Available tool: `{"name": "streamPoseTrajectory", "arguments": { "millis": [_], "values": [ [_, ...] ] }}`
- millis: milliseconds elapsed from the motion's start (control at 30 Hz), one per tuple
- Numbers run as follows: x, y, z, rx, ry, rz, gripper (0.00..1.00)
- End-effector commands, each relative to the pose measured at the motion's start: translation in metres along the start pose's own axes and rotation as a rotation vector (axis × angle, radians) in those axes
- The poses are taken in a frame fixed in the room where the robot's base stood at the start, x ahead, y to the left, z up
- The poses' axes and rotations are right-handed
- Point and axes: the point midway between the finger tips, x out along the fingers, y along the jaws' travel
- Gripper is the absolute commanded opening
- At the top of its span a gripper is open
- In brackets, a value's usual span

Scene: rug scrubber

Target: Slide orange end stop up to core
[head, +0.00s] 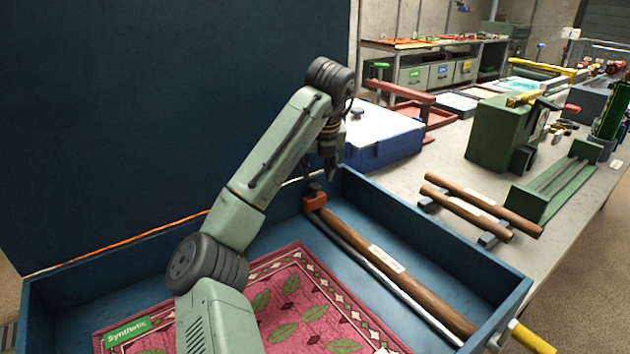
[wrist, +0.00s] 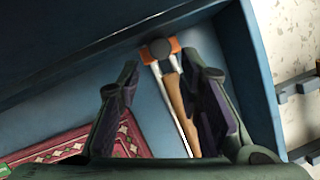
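The orange end stop (head: 315,198) sits at the far end of a rail inside the blue tray, with a dark knob on top. It also shows in the wrist view (wrist: 160,50). The core, a brown wooden roller (head: 395,272) with a white label, lies along the tray's right side beside a thin metal rail (head: 372,270). In the wrist view the core (wrist: 178,95) reaches close to the end stop; I cannot tell whether they touch. My gripper (head: 332,175) is above the end stop. In the wrist view its fingers (wrist: 163,85) are apart with nothing held between them.
A pink patterned rug (head: 290,300) with a green "Synthetic" tag lies in the blue tray (head: 430,235). The tray's walls surround the work. Two more wooden rollers (head: 482,205), a green machine (head: 500,130) and a blue box (head: 385,140) stand on the table to the right.

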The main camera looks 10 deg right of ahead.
Motion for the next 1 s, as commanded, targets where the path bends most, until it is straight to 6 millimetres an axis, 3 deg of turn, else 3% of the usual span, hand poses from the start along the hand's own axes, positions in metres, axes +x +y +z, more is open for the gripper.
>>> {"name": "streamPoseTrajectory", "arguments": {
  "millis": [133,400,700,1000],
  "values": [
    [0.029,0.0,-0.001,-0.001,0.004,-0.002,0.33],
    [0.055,0.0,0.0,-0.001,0.001,0.0,0.33],
    [0.059,0.0,0.0,0.0,0.0,0.0,0.33],
    [0.058,0.0,0.0,0.0,0.0,0.0,0.14]
  ]
}}
